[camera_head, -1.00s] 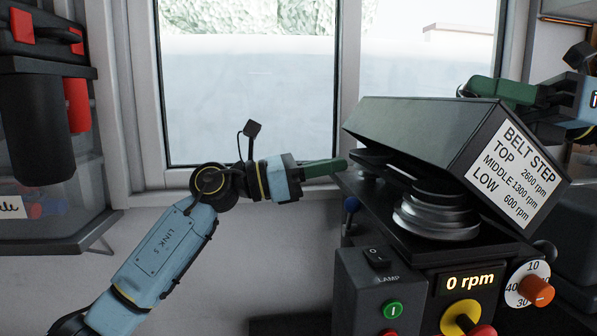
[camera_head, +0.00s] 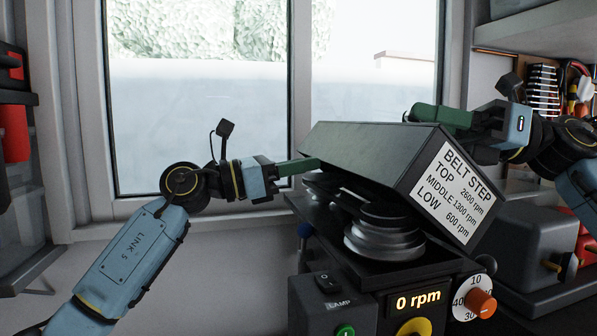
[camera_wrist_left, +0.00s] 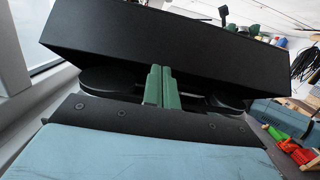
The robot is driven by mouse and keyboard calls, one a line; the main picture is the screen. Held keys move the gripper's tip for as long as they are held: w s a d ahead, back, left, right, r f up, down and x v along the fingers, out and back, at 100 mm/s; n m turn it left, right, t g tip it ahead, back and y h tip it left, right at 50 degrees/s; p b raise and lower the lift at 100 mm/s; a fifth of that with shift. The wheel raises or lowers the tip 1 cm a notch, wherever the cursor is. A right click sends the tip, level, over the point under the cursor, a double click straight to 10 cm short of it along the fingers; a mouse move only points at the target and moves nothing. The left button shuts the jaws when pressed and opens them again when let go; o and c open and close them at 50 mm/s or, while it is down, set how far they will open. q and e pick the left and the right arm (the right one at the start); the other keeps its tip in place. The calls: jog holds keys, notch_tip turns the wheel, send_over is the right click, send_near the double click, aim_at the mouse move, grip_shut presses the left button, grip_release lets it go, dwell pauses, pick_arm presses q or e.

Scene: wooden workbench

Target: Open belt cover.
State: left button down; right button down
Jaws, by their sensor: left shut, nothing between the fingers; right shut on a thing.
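The belt cover (camera_head: 362,150) is a dark box lid with a white BELT STEP label. It is tilted up, with the stepped pulleys (camera_head: 385,238) showing beneath it. My left gripper (camera_head: 312,165) is shut and empty, its green fingertips at the cover's left lower edge. In the left wrist view, its fingers (camera_wrist_left: 162,88) reach to the cover's underside (camera_wrist_left: 160,48); whether they touch cannot be told. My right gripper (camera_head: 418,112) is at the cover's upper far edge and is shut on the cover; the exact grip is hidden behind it.
Below the cover is the machine's front with a 0 rpm display (camera_head: 416,301), an orange knob (camera_head: 481,303) and a lamp switch (camera_head: 327,282). A window stands behind. A grey machine (camera_head: 520,250) and a tool shelf are at the right.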

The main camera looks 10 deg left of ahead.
jog(key=shift+s+a+f+g, duration=0.1)
jog(key=shift+s+a+g, duration=0.2)
jog(key=shift+a, duration=0.15)
jog(key=c, duration=1.3)
grip_release()
jog(key=shift+w+a, duration=0.1)
jog(key=shift+o, duration=0.6)
jog(key=shift+d, duration=0.2)
